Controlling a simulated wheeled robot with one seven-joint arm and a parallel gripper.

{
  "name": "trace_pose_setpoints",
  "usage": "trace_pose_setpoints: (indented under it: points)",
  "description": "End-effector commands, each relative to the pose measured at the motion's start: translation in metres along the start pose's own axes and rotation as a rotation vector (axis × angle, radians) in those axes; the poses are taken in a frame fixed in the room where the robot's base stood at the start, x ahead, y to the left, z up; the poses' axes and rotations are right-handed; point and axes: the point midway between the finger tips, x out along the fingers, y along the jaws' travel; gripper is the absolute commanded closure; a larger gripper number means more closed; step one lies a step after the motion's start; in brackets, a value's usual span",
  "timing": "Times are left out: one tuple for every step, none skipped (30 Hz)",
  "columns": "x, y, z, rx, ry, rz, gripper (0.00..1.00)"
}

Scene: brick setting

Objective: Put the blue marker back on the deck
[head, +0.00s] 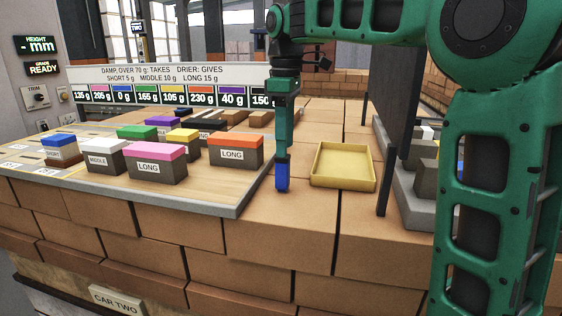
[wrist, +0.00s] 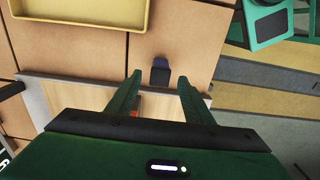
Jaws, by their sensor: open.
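A slim blue marker (head: 282,176) is upright at the front of the brick deck (head: 300,215), between the wooden board and the yellow tray. Its foot appears to be on the bricks. My gripper (head: 282,153) points down directly above it. In the wrist view my gripper (wrist: 159,78) has its two fingers apart, with the dark blue end of the marker (wrist: 160,72) in the gap between the tips. Space shows on both sides of the marker. I cannot tell how far the tips reach down along it.
A shallow yellow tray (head: 342,165), empty, lies right of the marker. The wooden board (head: 210,190) at left holds several labelled blocks with coloured tops, including an orange-topped one (head: 235,150) nearby. A dark upright panel (head: 410,90) stands at right. Bare brick lies around the tray.

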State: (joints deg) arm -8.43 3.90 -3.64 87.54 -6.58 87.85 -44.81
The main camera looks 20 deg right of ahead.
Motion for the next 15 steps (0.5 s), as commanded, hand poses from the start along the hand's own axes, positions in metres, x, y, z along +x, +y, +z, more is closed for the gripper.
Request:
trace_pose_setpoints:
  points:
    - [-0.008, 0.001, 0.0, 0.001, 0.001, 0.002, 0.53]
    - [-0.011, 0.001, 0.0, 0.001, 0.0, 0.001, 0.53]
    - [-0.015, 0.001, 0.0, 0.001, 0.001, 0.002, 0.53]
    - [-0.018, 0.001, 0.0, 0.001, 0.0, 0.002, 0.53]
    - [-0.021, 0.001, 0.0, 0.002, 0.0, 0.001, 0.53]
    - [-0.024, 0.0, 0.0, 0.001, 0.0, 0.001, 0.53]
    - [-0.025, 0.0, 0.0, 0.001, 0.0, 0.002, 0.53]
    - [-0.027, 0.0, 0.0, 0.001, 0.0, 0.002, 0.53]
    - [-0.029, 0.0, 0.0, 0.001, 0.0, 0.002, 0.53]
    - [-0.03, 0.0, 0.0, 0.001, -0.001, 0.001, 0.53]
    - [-0.03, 0.0, 0.0, 0.0, -0.001, 0.001, 0.53]
    - [-0.031, 0.0, 0.0, 0.0, -0.001, 0.001, 0.53]
    - [-0.031, -0.001, 0.0, 0.0, -0.002, 0.001, 0.53]
    - [-0.031, -0.001, 0.0, 0.0, -0.002, 0.001, 0.53]
    - [-0.031, -0.001, 0.0, 0.0, -0.002, 0.001, 0.53]
